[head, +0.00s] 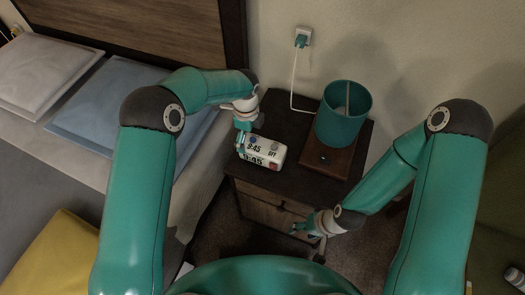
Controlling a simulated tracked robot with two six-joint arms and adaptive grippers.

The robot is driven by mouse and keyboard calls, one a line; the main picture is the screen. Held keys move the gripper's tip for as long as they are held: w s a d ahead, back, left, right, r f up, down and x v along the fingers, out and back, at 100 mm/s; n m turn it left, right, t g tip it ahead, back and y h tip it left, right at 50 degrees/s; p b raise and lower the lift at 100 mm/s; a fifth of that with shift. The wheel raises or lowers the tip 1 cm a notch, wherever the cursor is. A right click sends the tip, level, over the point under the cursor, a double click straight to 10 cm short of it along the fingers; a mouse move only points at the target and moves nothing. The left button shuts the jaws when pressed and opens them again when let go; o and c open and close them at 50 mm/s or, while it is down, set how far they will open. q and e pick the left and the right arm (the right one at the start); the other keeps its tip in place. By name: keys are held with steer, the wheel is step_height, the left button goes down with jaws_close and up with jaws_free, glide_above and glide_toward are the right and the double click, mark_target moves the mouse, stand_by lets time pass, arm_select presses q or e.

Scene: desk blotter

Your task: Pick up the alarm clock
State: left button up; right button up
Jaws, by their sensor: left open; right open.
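The alarm clock (266,152) is a small white box with dark digits and a red patch at its lower right. It sits on the dark nightstand (290,187), near its left side. My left gripper (241,138) is open at the clock's left end, with its fingers pointing down. I cannot tell whether they touch the clock. My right gripper (309,231) is open and empty, low in front of the nightstand's drawers.
A teal lamp (343,112) on a brown wooden base stands right of the clock. Its white cord runs to a wall outlet (303,37). A bed with pillows (100,98) lies at the left. The nightstand's front right top is clear.

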arm_select(q)
steer(key=shift+d+f+p, duration=0.15)
steer(key=shift+f+p, duration=0.05)
steer(key=shift+f, duration=1.15)
steer(key=shift+d+f+p, duration=0.15)
steer(key=shift+f+p, duration=0.05)
steer(key=shift+f, duration=1.1)
steer(key=c, duration=1.5)
steer(key=shift+r, duration=0.15)
step_height(320, 180, up, 20)
steer(key=shift+f, duration=0.1)
steer(key=shift+f+b, duration=0.15)
steer(key=shift+b, duration=0.15)
steer(key=shift+s+f+b, duration=0.1)
steer(key=shift+f+b, duration=5.25)
steer(key=shift+f, duration=4.55)
